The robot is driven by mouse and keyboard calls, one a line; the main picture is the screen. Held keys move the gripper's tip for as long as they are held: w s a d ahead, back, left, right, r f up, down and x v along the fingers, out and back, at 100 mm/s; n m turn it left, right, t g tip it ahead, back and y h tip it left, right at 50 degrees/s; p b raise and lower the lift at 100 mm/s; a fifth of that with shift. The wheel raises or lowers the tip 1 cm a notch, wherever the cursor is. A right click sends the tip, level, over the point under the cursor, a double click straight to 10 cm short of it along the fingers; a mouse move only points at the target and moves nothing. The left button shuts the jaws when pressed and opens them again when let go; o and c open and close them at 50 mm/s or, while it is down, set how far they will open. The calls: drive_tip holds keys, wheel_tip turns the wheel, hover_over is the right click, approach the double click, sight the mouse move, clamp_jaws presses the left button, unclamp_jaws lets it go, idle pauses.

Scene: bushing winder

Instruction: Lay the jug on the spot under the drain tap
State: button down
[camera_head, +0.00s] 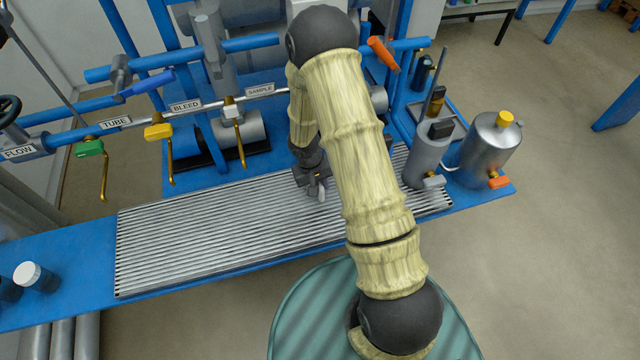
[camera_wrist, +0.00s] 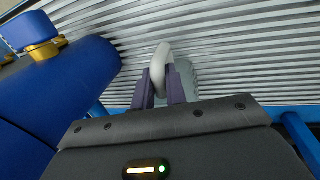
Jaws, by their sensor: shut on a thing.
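My gripper (camera_wrist: 163,85) is shut on a whitish handle, seen in the wrist view, which I take as the jug's (camera_wrist: 160,62). A pale, translucent body (camera_wrist: 187,76) shows just behind the fingers; most of it is hidden. In the head view my gripper (camera_head: 318,186) is low over the ribbed grating (camera_head: 200,235), with a small pale piece at its tip. Whether the jug touches the grating, I cannot tell. Taps with orange (camera_head: 499,182) and grey (camera_head: 434,181) handles sit on two vessels at the right. No label shows which is the drain tap.
Labelled pipe taps with green (camera_head: 89,148), yellow (camera_head: 158,131) and white (camera_head: 231,111) handles hang behind the grating. A silver tank (camera_head: 486,150) and a grey cylinder (camera_head: 428,155) stand at right. A white-capped bottle (camera_head: 36,277) stands at left. The grating's left half is clear.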

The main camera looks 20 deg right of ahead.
drive_tip(key=shift+f, duration=0.2)
drive_tip(key=c, duration=1.4)
unclamp_jaws()
drive_tip(key=shift+c, duration=0.2)
drive_tip(key=shift+r, duration=0.2)
wheel_tip(320, 180, up, 12)
drive_tip(key=a+p, duration=0.1)
drive_tip(key=a, duration=0.1)
drive_tip(key=shift+a, duration=0.15)
drive_tip(key=shift+f, duration=0.1)
